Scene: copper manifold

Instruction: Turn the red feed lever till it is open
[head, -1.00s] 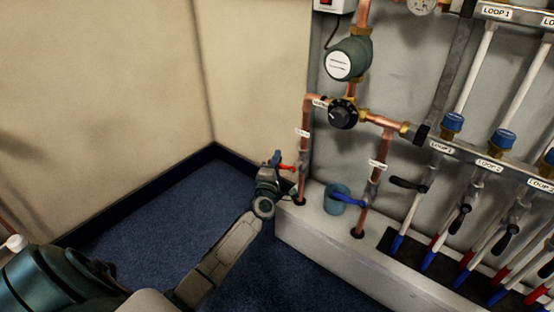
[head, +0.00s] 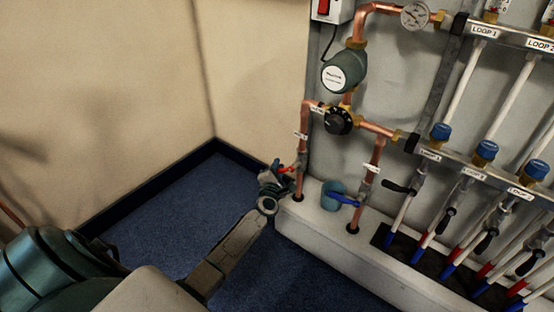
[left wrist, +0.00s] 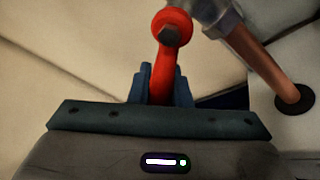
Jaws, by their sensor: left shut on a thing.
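The red feed lever (head: 285,169) sticks out to the left from a valve low on the left copper pipe (head: 302,150). It also fills the middle of the left wrist view (left wrist: 165,65), with a dark bolt at its far round end. My left gripper (head: 275,172) is at the lever, left of the pipe. In the left wrist view its two fingers (left wrist: 160,88) are shut on the lever, one on each side. The gripper hides part of the lever in the head view. My right gripper is not in view.
A blue lever (head: 342,199) on the second pipe and a teal cup (head: 330,187) are close to the right. The pale plinth (head: 318,225) runs under the pipes. Walls meet in a corner behind; blue carpet (head: 170,220) is clear.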

